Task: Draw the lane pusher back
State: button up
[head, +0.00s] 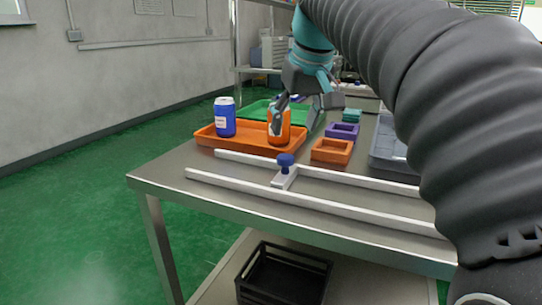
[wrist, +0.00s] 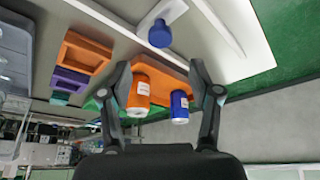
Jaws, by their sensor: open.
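The lane pusher (head: 284,172) is a pale block with a blue round knob, set between two white rails (head: 310,197) on the metal table. It also shows in the wrist view with its blue knob (wrist: 160,34). My gripper (head: 302,112) is open above the orange tray, beyond the pusher and apart from its knob. In the wrist view my gripper's fingers (wrist: 164,92) spread on either side of an orange can and a blue can. The orange can (head: 279,126) is partly hidden by a finger in the head view.
The blue can (head: 225,118) stands on the orange tray (head: 207,137), with a green tray (head: 258,110) behind. Orange (head: 332,150) and purple (head: 342,131) sleeves and a grey bin (head: 388,150) are to the right. A black crate (head: 284,277) sits on the lower shelf.

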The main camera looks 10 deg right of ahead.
aim_at(286, 156)
jog(key=b+x, duration=0.1)
jog(key=x, duration=0.8)
jog(key=shift+r, duration=0.1)
grip_shut()
